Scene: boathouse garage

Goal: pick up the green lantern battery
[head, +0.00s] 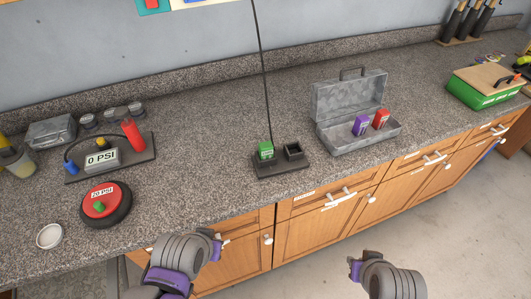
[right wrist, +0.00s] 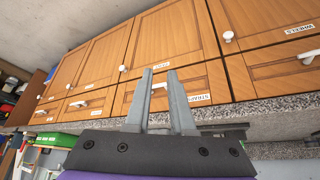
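The green lantern battery (head: 265,150) stands upright in the left side of a dark two-slot charger base (head: 281,168) on the counter. A black socket (head: 293,151) beside it looks empty, and a cord rises from the base. My left gripper (head: 217,246) is low in front of the counter, left of and nearer than the battery; its fingers are too hidden to tell their state. My right gripper (head: 354,268) is in front of the cabinets, right of and below the battery. In the right wrist view its two fingers (right wrist: 161,72) are apart with nothing between them.
An open grey metal case (head: 350,140) holds a purple battery (head: 361,125) and a red one (head: 381,119). A pressure gauge stand (head: 110,160), a red round gauge (head: 105,203) and a small white dish (head: 49,236) are left. A green box (head: 485,88) is far right.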

